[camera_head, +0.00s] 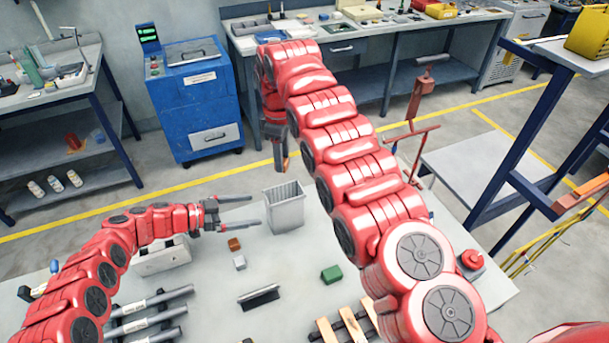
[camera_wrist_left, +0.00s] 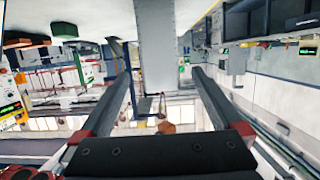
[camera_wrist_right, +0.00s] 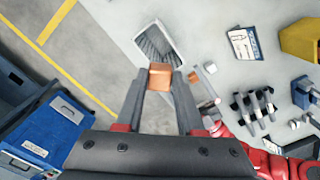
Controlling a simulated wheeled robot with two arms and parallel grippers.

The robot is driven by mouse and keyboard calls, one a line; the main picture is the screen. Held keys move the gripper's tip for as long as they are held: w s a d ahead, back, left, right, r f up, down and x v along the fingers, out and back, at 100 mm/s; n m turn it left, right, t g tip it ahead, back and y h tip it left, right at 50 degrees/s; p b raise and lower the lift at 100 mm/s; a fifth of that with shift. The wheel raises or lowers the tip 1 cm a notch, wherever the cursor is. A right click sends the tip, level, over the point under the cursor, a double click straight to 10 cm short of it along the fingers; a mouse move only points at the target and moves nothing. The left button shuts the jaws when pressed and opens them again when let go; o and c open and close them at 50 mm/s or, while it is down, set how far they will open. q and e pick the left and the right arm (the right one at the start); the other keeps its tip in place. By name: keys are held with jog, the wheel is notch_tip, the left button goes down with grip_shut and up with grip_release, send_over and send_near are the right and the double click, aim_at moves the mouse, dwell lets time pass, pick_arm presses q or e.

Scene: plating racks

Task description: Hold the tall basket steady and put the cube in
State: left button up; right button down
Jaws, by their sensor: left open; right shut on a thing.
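The tall basket (camera_head: 285,212) is a grey, open-topped, ribbed bin standing upright on the grey table. My left gripper (camera_head: 255,211) is open just left of it, fingers pointing at its side. In the left wrist view, the basket's grey wall (camera_wrist_left: 157,45) shows between the spread fingertips, with no clear contact. My right gripper (camera_head: 281,163) points down above and behind the basket. In the right wrist view, it is shut on an orange-brown cube (camera_wrist_right: 160,77), and the basket's open mouth (camera_wrist_right: 160,44) shows just past the cube. The basket's inner floor is hidden.
A brown block (camera_head: 234,243), a grey block (camera_head: 239,262) and a green block (camera_head: 332,274) lie on the table before the basket. A dark holder (camera_head: 260,297) and a rod rack (camera_head: 150,315) stand nearer. My right arm covers the table's right middle.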

aim_at(285, 205)
pick_arm(q)
jog(key=x, duration=1.1)
jog(key=shift+w+d+f, duration=0.1)
jog(key=shift+d, duration=0.15)
jog(key=c, duration=1.5)
